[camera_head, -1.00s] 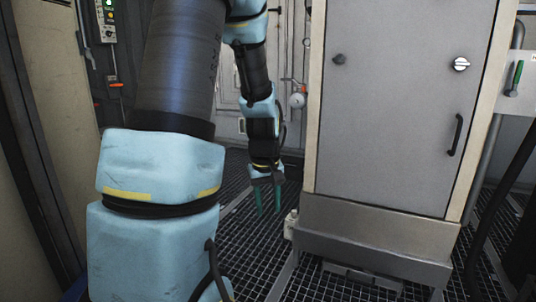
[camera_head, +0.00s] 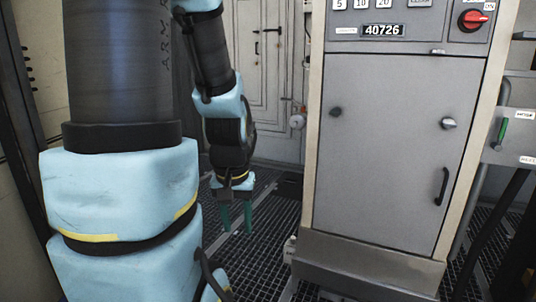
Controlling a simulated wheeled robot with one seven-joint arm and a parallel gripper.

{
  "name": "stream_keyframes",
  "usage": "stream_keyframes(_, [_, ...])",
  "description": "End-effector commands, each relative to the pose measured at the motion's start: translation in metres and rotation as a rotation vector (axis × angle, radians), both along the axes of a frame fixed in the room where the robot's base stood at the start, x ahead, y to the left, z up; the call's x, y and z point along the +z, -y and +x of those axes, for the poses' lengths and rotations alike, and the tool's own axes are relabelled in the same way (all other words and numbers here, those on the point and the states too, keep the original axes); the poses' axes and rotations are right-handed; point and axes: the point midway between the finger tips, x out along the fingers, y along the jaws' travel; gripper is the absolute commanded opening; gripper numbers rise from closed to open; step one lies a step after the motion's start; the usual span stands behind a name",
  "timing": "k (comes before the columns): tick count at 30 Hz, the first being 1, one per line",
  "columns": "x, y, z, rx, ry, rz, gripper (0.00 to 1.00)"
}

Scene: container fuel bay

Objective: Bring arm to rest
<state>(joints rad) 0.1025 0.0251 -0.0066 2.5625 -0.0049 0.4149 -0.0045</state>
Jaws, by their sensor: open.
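My arm fills the left of the view, with a large dark tube and light-blue joint covers. Its far end hangs down, and my gripper (camera_head: 237,218) points at the floor with two green fingers. The fingers are apart with nothing between them. The gripper is above the grated floor (camera_head: 262,268), to the left of the grey cabinet and apart from it.
The grey cabinet (camera_head: 385,165) stands at centre right, with a black handle (camera_head: 441,186), a red rotary switch (camera_head: 473,19) and a counter reading 40726 (camera_head: 383,30). Pipes and a green lever (camera_head: 502,131) are at right. A pale wall door (camera_head: 265,60) is behind.

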Motion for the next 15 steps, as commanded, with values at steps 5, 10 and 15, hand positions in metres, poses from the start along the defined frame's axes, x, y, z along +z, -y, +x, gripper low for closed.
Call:
stream_keyframes(5, [0.075,0.000,0.000,0.000,0.000,0.000,0.45])
stream_keyframes(10, [0.129,0.000,0.000,0.000,0.000,0.000,0.45])
stream_keyframes(15, [0.182,0.000,0.000,0.000,0.000,0.000,0.45])
